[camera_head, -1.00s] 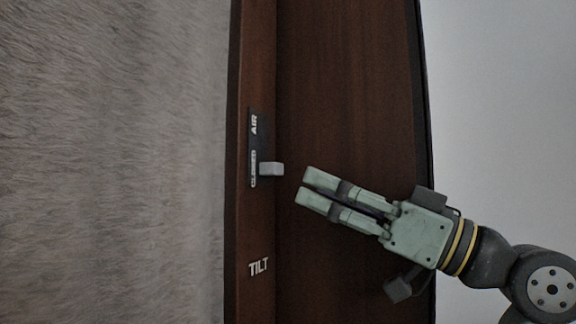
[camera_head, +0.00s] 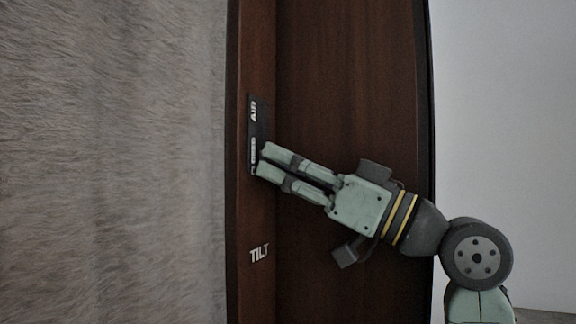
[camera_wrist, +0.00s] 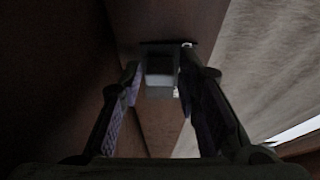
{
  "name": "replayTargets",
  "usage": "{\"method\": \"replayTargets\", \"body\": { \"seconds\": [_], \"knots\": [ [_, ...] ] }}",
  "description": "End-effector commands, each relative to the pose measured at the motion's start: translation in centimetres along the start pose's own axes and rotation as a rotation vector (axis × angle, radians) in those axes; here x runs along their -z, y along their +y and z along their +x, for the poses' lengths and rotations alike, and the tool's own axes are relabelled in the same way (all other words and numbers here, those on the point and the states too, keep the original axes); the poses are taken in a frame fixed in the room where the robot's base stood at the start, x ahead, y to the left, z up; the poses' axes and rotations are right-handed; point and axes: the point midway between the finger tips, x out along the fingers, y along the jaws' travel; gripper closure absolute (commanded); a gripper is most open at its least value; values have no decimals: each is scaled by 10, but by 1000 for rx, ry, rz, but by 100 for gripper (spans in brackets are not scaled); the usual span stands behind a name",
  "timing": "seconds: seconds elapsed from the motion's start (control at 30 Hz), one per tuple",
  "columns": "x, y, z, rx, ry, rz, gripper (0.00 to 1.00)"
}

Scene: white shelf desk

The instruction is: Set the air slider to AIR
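The air slider's black plate (camera_head: 263,122) is on the narrow brown wooden face, with the word AIR at its upper end and small, hard-to-read lettering at its lower end. My gripper (camera_head: 264,160) is at the plate's lower part, and its fingers hide the slider knob in the head view. In the wrist view the light grey knob (camera_wrist: 160,72) stands between the two fingertips of my gripper (camera_wrist: 159,76). The fingers are parted, with a small gap visible on each side of the knob. I cannot tell whether either finger touches it.
White TILT lettering (camera_head: 259,253) is on the same wooden face, below the slider. A broad brown panel (camera_head: 340,80) lies behind my gripper. A grey furry surface (camera_head: 110,160) fills the left, and a plain pale wall (camera_head: 505,100) is at the right.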

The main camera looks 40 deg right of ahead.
Motion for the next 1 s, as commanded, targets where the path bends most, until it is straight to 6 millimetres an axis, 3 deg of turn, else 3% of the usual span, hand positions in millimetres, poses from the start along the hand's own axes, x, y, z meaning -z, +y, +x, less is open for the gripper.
{"method": "replayTargets", "body": {
  "seconds": [0.4, 0.87, 1.0],
  "knots": [
    [0, 0, 0, 0, 0, 0, 100],
    [0, 0, 0, 0, 0, 0, 100],
    [19, -1, 9, 4, 1, -1, 100]
  ]
}}
